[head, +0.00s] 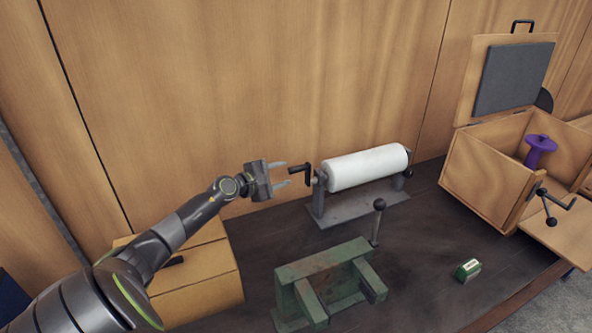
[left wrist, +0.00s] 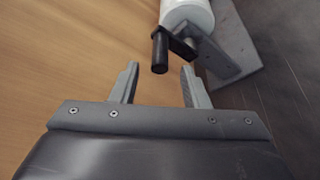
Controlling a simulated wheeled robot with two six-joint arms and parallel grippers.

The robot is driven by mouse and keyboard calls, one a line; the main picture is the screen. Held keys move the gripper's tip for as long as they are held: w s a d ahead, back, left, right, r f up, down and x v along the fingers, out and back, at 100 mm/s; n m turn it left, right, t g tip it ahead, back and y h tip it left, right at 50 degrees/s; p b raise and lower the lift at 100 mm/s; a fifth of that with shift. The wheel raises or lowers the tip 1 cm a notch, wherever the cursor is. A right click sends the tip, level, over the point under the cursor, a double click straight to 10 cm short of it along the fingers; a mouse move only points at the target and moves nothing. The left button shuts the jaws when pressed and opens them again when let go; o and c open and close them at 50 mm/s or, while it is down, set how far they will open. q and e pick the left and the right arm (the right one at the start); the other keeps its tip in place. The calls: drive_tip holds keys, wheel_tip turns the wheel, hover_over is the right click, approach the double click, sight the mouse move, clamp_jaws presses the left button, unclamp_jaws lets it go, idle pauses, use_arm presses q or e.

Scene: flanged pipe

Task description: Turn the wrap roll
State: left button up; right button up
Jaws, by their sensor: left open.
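The white wrap roll (head: 367,167) lies sideways on a grey metal stand (head: 340,208) on the dark table. A black crank handle (head: 299,169) sticks out at the roll's left end. My left gripper (head: 284,175) is open and empty, just left of the crank, its fingers pointing at it. In the left wrist view, the crank handle (left wrist: 160,54) lies ahead of the gap between the open fingers (left wrist: 158,85), with the roll (left wrist: 187,13) behind it. The fingers look apart from the handle. My right gripper is not in view.
A green metal vise-like block (head: 325,270) stands in front of the stand, with a ball-topped lever (head: 378,222) nearby. A small green box (head: 468,270) lies to the right. An open wooden box (head: 485,170) holds a purple spool-like thing (head: 539,147). A wooden panel wall (head: 250,80) rises close behind.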

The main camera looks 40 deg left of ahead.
sight(296, 170)
use_arm(q)
drive_tip(key=b+x, duration=0.2)
drive_tip(key=x, duration=0.4)
drive_tip(key=shift+w, duration=0.2)
clamp_jaws()
